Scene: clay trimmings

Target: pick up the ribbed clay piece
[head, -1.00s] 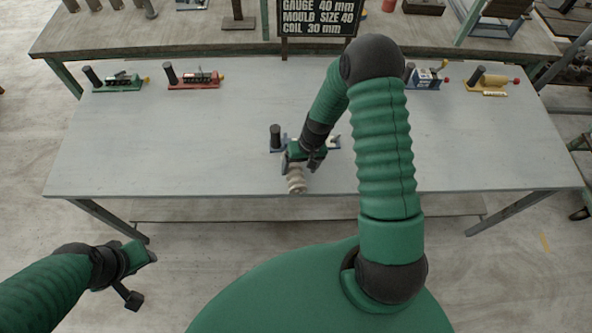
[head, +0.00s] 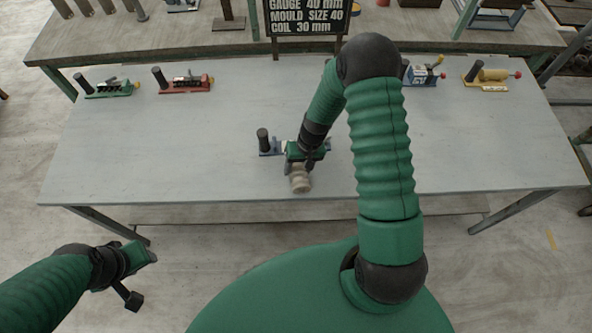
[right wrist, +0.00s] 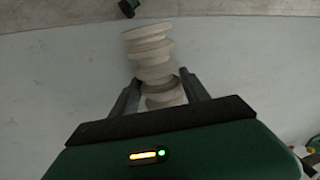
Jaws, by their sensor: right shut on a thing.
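The ribbed clay piece (head: 301,184) is pale and stacked with rounded rings. It is at the front middle of the grey table (head: 190,135), near the front edge. In the right wrist view the ribbed clay piece (right wrist: 150,58) stands between the two fingers of my right gripper (right wrist: 160,92), which touch its sides. In the head view my right gripper (head: 302,168) is shut on it; I cannot tell whether it is clear of the table. My left gripper (head: 143,277) is open and empty, low at the left, in front of the table.
A blue tool with a black post (head: 263,141) stands just behind my right gripper, partly hidden. Green (head: 108,88), red (head: 186,82), blue-and-white (head: 421,75) and yellow (head: 490,77) tools line the back. A black sign (head: 309,17) stands behind. The left tabletop is clear.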

